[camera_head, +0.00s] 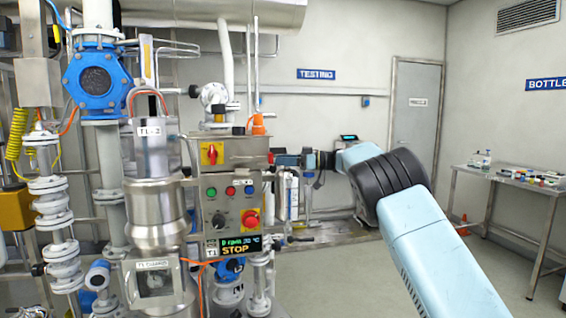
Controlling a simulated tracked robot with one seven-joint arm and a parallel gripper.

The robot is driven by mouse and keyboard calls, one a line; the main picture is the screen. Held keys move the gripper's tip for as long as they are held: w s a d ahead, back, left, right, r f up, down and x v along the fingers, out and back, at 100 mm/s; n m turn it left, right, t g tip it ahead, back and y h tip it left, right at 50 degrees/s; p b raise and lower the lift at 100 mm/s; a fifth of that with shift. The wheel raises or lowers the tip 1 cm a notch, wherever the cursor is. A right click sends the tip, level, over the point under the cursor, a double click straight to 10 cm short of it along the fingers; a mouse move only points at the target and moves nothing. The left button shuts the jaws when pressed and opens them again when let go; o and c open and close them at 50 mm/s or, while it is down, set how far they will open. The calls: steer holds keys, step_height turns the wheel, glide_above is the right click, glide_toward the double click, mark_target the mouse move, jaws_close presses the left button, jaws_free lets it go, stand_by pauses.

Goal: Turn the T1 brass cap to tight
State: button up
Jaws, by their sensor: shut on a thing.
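My gripper (279,159) is small in the view, at the right side of the steel upper box (232,151) of the control station. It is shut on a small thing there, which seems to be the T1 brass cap. The cap itself is too small and too covered by the jaws and box edge to make out, and its turn cannot be read. Below, the grey control panel (212,216) carries buttons, a red knob and a T1 display (240,244) that reads STOP.
Pipes, white flanged valves (53,205) and a steel vessel (154,215) crowd the left. My arm crosses from the lower right. A side table (500,180) with bottles stands at the right wall. The floor between is clear.

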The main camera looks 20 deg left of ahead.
steer(key=shift+w+d+f+m+t, duration=0.1)
steer(key=shift+d+m+t, duration=0.4)
steer(key=shift+t, duration=0.2)
steer(key=m+t, duration=0.3)
steer(key=t, duration=0.2)
steer(key=m+t+h, duration=0.1)
steer(key=m+t, duration=0.2)
steer(key=t, duration=0.2)
steer(key=shift+m, duration=0.3)
steer(key=shift+a+m+t+h, duration=0.2)
steer(key=shift+m+t+h, duration=2.65)
steer(key=shift+t, duration=0.65)
steer(key=shift+m+t+h, duration=0.7)
steer(key=shift+m+h, duration=0.05)
steer(key=shift+h, duration=0.3)
steer(key=shift+d+r+m+t+h, duration=0.1)
steer(key=shift+r+m+t+h, duration=0.2)
steer(key=shift+m+h, duration=0.3)
steer(key=o, duration=0.9)
steer(key=shift+f, duration=0.15)
steer(key=shift+o, duration=0.2)
